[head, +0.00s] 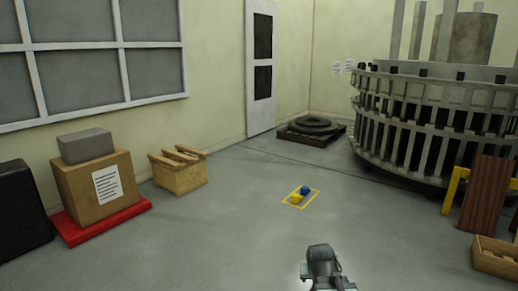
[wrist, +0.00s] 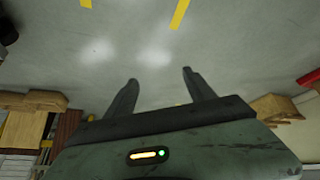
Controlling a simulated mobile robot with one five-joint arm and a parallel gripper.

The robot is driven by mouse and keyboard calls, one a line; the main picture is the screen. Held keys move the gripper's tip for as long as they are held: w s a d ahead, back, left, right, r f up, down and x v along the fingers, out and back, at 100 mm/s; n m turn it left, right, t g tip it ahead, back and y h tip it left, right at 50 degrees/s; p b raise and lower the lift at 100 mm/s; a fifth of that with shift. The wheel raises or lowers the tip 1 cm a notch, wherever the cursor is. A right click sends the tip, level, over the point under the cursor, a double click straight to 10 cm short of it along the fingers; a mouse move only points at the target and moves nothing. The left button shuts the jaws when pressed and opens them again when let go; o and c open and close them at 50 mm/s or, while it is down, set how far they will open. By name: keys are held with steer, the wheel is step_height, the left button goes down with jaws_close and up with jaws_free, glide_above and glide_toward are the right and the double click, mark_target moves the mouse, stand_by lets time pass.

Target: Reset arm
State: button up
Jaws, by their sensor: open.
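My gripper (wrist: 160,77) shows in the wrist view with its two dark fingers spread apart. Nothing is between the fingers; only grey floor shows beyond them. In the head view, a dark end part of my arm stands at the bottom centre, over bare floor; the fingers cannot be made out there. It is apart from everything else in view.
A yellow floor outline (head: 287,203) holds a yellow object (head: 296,197) and a blue object (head: 305,190). A cardboard box (head: 95,187), a wooden crate (head: 180,178), a round slatted structure (head: 430,140) and an open wooden box (head: 495,262) stand around.

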steer(key=s+a+f+n+g+y, duration=0.1)
steer(key=s+a+f+g, duration=0.15)
steer(key=s, duration=0.35)
steer(key=s+a+f+g+y, duration=0.1)
steer(key=s+g, duration=0.2)
steer(key=s, duration=0.2)
step_height(320, 180, up, 34)
steer(key=p, duration=3.3)
steer(key=shift+s+d+p, duration=0.25)
steer(key=shift+s+p, duration=0.1)
steer(key=shift+r, duration=0.1)
